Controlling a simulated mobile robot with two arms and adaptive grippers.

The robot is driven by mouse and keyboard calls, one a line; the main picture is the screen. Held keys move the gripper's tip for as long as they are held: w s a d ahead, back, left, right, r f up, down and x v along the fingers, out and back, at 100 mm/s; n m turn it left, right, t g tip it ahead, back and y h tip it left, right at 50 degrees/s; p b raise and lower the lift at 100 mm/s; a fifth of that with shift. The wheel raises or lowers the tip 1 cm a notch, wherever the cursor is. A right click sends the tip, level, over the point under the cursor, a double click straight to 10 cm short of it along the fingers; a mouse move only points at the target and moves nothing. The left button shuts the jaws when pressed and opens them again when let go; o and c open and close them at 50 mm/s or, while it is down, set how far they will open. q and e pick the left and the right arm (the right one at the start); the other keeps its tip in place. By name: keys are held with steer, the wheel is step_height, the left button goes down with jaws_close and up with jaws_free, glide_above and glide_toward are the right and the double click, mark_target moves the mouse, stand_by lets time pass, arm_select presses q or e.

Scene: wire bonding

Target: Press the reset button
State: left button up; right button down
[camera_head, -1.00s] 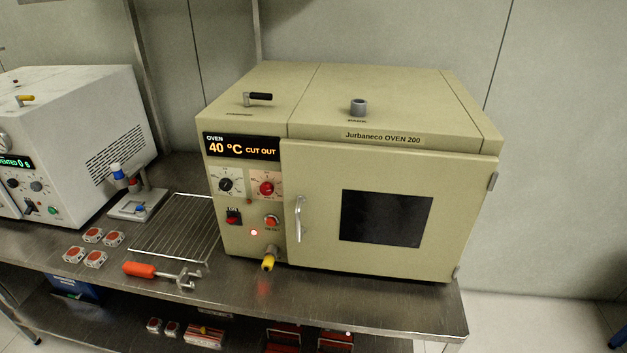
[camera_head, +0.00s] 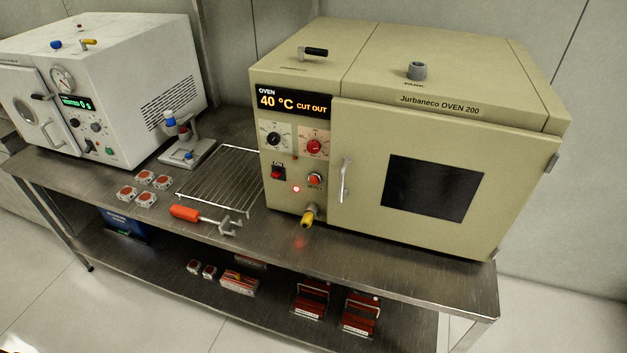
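The beige oven (camera_head: 365,115) stands on the right part of the steel bench. Its display (camera_head: 293,102) reads "40 °C CUT OUT". A round red-orange button (camera_head: 315,179), with a small label under it that looks like "RESET", is low on the control panel, left of the door handle (camera_head: 345,180). A red switch (camera_head: 278,173) sits to its left, and a black knob (camera_head: 274,140) and a red knob (camera_head: 314,146) are above. A small bright spot (camera_head: 296,189) glows just left of and below the button. Neither gripper is in view.
A yellow-tipped valve (camera_head: 308,216) sticks out below the button. A wire rack (camera_head: 222,180), an orange-handled tool (camera_head: 186,213) and several small red-topped parts (camera_head: 144,177) lie left of the oven. A white machine (camera_head: 125,85) stands further left. The lower shelf holds red items (camera_head: 312,299).

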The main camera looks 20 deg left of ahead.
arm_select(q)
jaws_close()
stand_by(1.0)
